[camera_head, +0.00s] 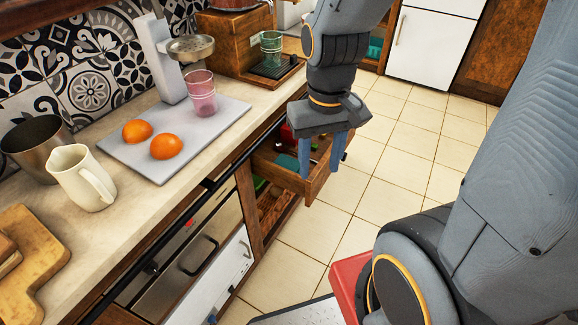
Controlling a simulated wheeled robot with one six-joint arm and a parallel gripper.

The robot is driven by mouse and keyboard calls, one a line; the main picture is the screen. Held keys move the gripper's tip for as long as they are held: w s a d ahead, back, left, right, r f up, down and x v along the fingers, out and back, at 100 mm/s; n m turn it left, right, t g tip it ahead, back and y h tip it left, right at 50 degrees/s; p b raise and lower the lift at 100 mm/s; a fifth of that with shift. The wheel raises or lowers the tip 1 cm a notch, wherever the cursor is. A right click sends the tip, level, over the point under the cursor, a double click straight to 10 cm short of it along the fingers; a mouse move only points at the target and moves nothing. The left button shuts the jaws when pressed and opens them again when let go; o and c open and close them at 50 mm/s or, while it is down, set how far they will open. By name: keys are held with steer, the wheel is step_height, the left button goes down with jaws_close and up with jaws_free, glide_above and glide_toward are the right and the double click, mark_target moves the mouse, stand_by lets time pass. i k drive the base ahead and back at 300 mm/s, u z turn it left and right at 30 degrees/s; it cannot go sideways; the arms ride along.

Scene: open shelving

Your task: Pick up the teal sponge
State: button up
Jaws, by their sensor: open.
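An open wooden drawer (318,184) sticks out below the counter. A teal item (287,162) lies inside it, at the left of my gripper; it looks like the teal sponge, but it is small and partly hidden. My gripper (320,173) points down over the drawer with its two blue fingers apart. The gripper body and fingers hide part of the drawer's inside. I cannot tell how far the fingertips are above the drawer floor.
A red item (287,136) lies at the back of the drawer. The counter (140,215) runs along the left, with two oranges (150,139), a pink glass (201,96) and a cream jug (82,178). Tiled floor (400,150) is clear to the right.

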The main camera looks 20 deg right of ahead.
mark_target(284, 161)
steer(key=z, duration=1.4)
steer(key=k, duration=0.75)
steer(key=u, duration=1)
steer(key=i, duration=0.5)
steer(key=u, duration=0.05)
